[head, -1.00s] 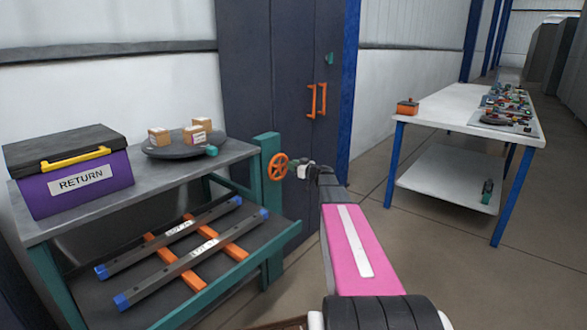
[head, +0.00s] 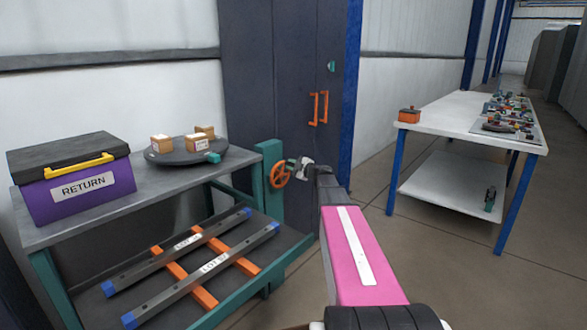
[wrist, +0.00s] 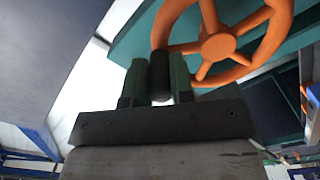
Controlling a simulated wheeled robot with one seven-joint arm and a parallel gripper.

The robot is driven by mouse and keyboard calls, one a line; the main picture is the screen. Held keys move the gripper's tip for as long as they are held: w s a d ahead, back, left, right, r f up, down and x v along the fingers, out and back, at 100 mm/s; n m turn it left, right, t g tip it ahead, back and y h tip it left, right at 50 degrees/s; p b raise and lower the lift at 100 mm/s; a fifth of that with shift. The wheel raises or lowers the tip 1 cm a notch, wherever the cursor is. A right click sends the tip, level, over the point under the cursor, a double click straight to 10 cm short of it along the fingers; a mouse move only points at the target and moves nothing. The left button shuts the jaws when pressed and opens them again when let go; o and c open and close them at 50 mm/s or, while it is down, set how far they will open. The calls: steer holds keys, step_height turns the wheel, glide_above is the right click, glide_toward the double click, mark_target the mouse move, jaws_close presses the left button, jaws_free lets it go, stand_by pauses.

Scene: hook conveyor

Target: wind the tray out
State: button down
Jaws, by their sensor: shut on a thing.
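The orange handwheel (head: 279,174) sits on the teal post (head: 270,205) at the right end of the bench. It fills the top of the wrist view (wrist: 218,46). My gripper (head: 302,168) is at the wheel's right side. In the wrist view its two fingers (wrist: 160,80) are shut on the wheel's dark handle (wrist: 160,70), near the rim. The tray (head: 262,280), with a teal front rail, lies low under the bench top and juts out in front of it. Two dark bars (head: 205,275) with blue ends lie on orange crosspieces on it.
On the bench top (head: 150,187) stand a purple RETURN box (head: 80,190) and a dark round plate (head: 165,157) with small cartons. A dark cabinet (head: 270,70) is behind. A white table (head: 450,118) stands at right, with open floor between.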

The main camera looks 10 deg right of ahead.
steer(key=shift+s+a+r+n, duration=0.2)
steer(key=shift+s+a+n, duration=0.1)
steer(key=shift+n, duration=0.5)
steer(key=shift+s+a+r+n, duration=0.2)
steer(key=shift+a+n, duration=0.1)
steer(key=shift+n, duration=0.5)
steer(key=c, duration=1)
jaws_free()
steer(key=v, duration=1)
steer(key=shift+s+d, duration=0.2)
steer(key=shift+s, duration=0.1)
